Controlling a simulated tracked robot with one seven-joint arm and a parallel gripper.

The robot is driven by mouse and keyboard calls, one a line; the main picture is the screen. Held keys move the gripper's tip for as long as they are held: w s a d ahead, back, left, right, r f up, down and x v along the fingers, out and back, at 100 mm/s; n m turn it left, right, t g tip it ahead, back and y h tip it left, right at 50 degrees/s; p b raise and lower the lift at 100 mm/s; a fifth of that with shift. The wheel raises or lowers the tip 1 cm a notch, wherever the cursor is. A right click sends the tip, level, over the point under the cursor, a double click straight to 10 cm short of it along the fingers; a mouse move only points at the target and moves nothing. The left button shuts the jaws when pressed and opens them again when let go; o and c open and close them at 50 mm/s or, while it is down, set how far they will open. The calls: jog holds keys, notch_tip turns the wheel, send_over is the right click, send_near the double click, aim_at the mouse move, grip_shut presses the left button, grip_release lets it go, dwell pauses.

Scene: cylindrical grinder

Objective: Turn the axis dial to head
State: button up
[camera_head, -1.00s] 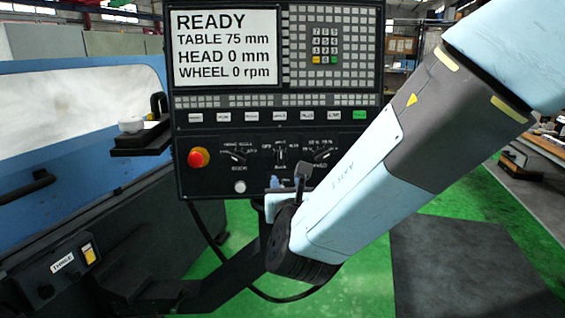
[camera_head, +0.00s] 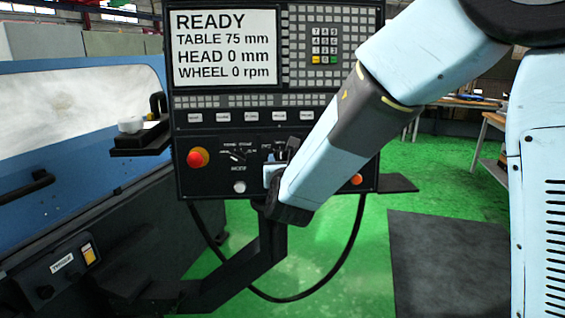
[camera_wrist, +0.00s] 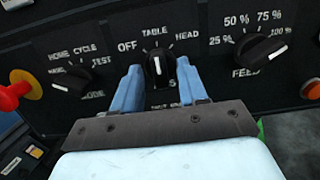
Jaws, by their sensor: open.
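The axis dial (camera_wrist: 157,72) is a black knob on the dark control panel, in the middle of the wrist view. Its white mark points up at TABLE, with OFF to the left and HEAD to the right. My gripper (camera_wrist: 160,68) is open, with one blue finger on each side of the dial. I cannot tell whether the fingers touch it. In the head view my arm covers much of this part of the panel, and the fingers are mostly hidden.
The mode dial (camera_wrist: 71,80) and a red button (camera_wrist: 14,91) are left of the axis dial; the feed dial (camera_wrist: 259,53) is right. The screen (camera_head: 226,47) reads READY, TABLE 75 mm, HEAD 0 mm, WHEEL 0 rpm. A black cable (camera_head: 345,270) hangs below the panel.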

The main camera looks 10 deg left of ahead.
jog(key=shift+w, duration=0.15)
grip_shut()
dwell(0.4)
